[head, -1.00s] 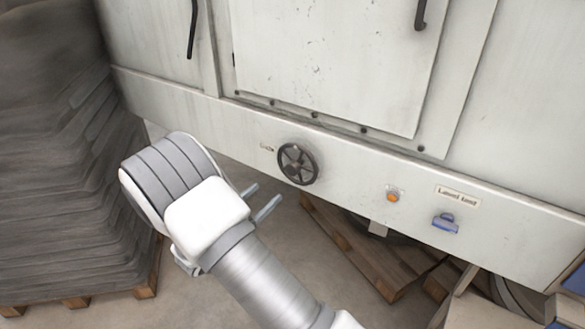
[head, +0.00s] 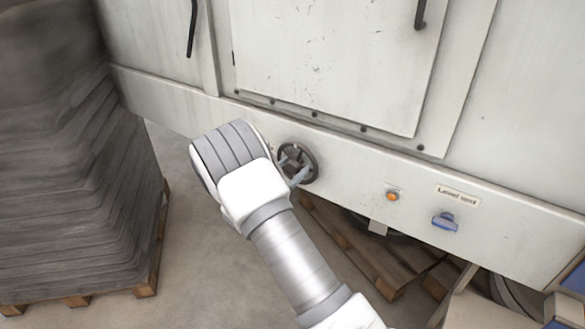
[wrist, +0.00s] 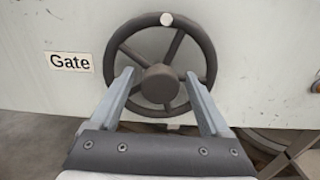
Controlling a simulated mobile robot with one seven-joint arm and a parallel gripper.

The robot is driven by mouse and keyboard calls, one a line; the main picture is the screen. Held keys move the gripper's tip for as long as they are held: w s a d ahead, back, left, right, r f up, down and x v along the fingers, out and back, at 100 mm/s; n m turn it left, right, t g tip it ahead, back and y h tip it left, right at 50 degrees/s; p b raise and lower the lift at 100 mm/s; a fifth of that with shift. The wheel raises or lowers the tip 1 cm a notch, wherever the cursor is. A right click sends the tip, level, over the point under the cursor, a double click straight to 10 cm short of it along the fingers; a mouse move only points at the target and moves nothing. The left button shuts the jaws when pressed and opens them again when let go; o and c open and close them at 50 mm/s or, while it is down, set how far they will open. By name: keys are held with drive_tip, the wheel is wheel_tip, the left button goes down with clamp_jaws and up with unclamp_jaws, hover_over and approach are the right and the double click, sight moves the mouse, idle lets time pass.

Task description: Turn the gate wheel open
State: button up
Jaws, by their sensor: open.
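The gate wheel (head: 311,154) is a dark, spoked handwheel on the pale machine panel. In the wrist view the wheel (wrist: 117,34) fills the upper middle, with a central hub and a light round spot at the top of its rim. A "Gate" label (wrist: 69,62) is to its left. My gripper (wrist: 158,82) is open, with one finger on each side of the hub and the fingertips overlapping the wheel in the picture. In the head view my gripper (head: 294,168) reaches the wheel from the lower left. I cannot tell whether the fingers touch it.
An orange button (head: 392,196) and a blue handle (head: 445,222) are on the panel to the right. A tall stack of grey sacks (head: 70,170) stands on a pallet at the left. A wooden pallet (head: 360,262) lies below the wheel.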

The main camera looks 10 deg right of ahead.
clamp_jaws()
idle(0.3)
